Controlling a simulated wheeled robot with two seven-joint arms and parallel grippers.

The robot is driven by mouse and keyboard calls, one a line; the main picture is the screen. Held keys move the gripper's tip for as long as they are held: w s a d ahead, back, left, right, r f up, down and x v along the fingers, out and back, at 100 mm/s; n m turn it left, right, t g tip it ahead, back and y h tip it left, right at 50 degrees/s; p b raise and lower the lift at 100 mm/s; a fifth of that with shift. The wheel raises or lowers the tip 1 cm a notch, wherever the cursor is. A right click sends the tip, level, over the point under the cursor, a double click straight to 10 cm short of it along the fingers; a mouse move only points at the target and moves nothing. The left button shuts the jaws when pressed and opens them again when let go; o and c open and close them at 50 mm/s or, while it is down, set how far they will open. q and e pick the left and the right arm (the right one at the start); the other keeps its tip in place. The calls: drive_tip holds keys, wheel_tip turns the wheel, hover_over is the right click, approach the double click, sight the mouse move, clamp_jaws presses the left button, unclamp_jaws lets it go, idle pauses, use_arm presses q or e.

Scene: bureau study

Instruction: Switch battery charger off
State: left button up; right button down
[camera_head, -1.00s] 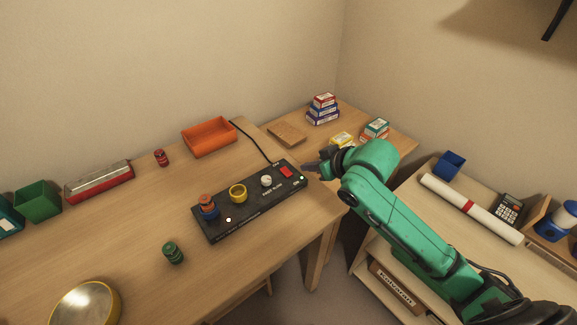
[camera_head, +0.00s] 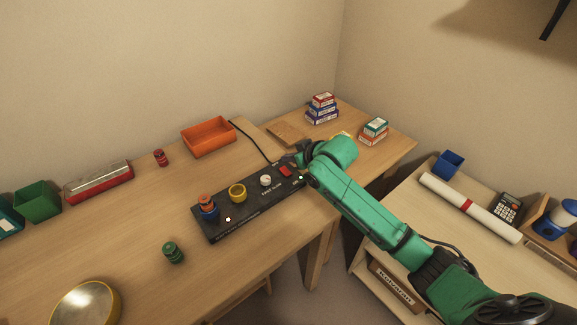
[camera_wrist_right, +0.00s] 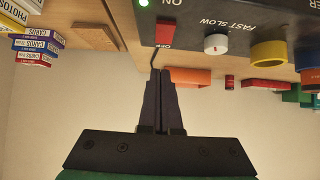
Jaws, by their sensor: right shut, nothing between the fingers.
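The battery charger (camera_head: 222,226) is a long black box on the desk. Its red switch (camera_head: 285,171) sits at the right end, and it also shows in the right wrist view (camera_wrist_right: 165,32) between the ON and OFF labels. A green light (camera_wrist_right: 144,3) is lit near the ON label. A white knob (camera_head: 265,180), a yellow ring (camera_head: 237,193) and an orange-and-blue piece (camera_head: 207,201) are on the charger. My right gripper (camera_wrist_right: 160,72) is shut and empty, its tips close to the OFF side of the switch; contact cannot be told. My left gripper is out of view.
An orange tray (camera_head: 208,138) stands behind the charger, with a black cable (camera_head: 250,140) beside it. Small boxes (camera_head: 322,110) are stacked at the back right. A green battery (camera_head: 173,252) stands in front. The desk's left middle is clear.

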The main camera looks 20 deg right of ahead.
sight(285, 169)
drive_tip(key=shift+w+f, duration=0.2)
drive_tip(key=shift+f, duration=1.75)
drive_tip(key=shift+a+p, duration=0.1)
drive_tip(key=shift+p, duration=0.35)
drive_tip(key=shift+w+f, duration=0.1)
drive_tip(key=shift+f, duration=0.15)
drive_tip(key=shift+w+r, duration=0.1)
drive_tip(key=shift+w+a+r, duration=0.2)
drive_tip(key=shift+w+a, duration=0.1)
drive_tip(key=shift+w, duration=0.3)
